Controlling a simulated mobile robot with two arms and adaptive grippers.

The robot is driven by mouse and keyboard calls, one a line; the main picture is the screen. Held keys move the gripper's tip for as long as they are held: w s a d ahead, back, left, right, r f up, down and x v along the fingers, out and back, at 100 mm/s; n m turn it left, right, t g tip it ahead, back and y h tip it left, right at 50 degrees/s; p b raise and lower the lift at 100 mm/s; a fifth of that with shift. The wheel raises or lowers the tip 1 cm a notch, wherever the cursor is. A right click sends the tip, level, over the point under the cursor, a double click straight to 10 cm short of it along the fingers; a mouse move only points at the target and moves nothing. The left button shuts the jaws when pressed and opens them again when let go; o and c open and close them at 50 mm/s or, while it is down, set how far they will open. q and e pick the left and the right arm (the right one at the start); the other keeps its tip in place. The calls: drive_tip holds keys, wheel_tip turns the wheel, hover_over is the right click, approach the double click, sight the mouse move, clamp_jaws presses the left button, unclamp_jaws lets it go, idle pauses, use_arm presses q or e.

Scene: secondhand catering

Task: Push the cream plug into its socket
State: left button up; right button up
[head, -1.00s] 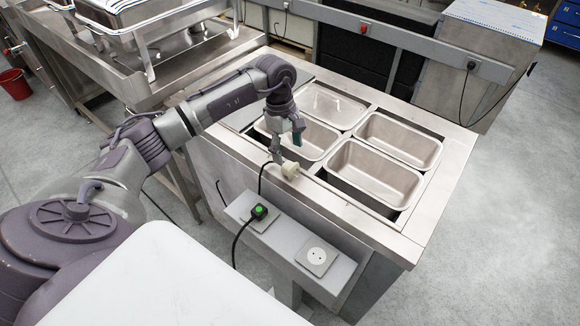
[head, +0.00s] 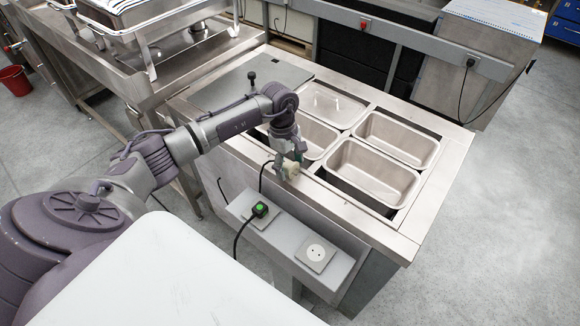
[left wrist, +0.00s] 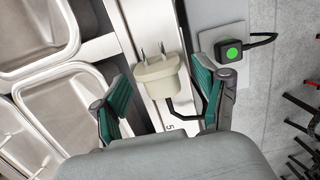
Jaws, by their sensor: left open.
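The cream plug (head: 291,170) lies on the steel front edge of the counter. In the left wrist view the cream plug (left wrist: 158,78) shows two metal pins pointing away from my gripper, and its black cord runs off to the right. My left gripper (head: 289,162) is open over it. In the left wrist view its green-padded fingers (left wrist: 163,92) stand on either side of the plug, with gaps visible. An empty white round socket (head: 316,253) sits on the grey ledge below the counter edge, at right. My right gripper is not in view.
A black plug with a green top (head: 259,209) occupies the other socket on the ledge (head: 287,238), left of the empty one. Steel pans (head: 373,172) are sunk in the counter behind the plug. A lid with a black knob (head: 251,77) lies at the counter's back left.

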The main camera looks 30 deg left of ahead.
sight(291, 164)
use_arm(q)
drive_tip(key=c, duration=1.2)
drive_tip(key=shift+o, duration=0.2)
drive_tip(key=shift+r+b, duration=0.3)
drive_tip(key=shift+r, duration=0.2)
wheel_tip(291, 164, up, 2)
drive_tip(key=shift+r+b, duration=0.25)
drive_tip(key=shift+b, duration=0.35)
drive_tip(key=s+d+r+b, duration=0.3)
drive_tip(key=s+d+r, duration=0.3)
drive_tip(key=d, duration=0.4)
drive_tip(key=shift+r, duration=0.8)
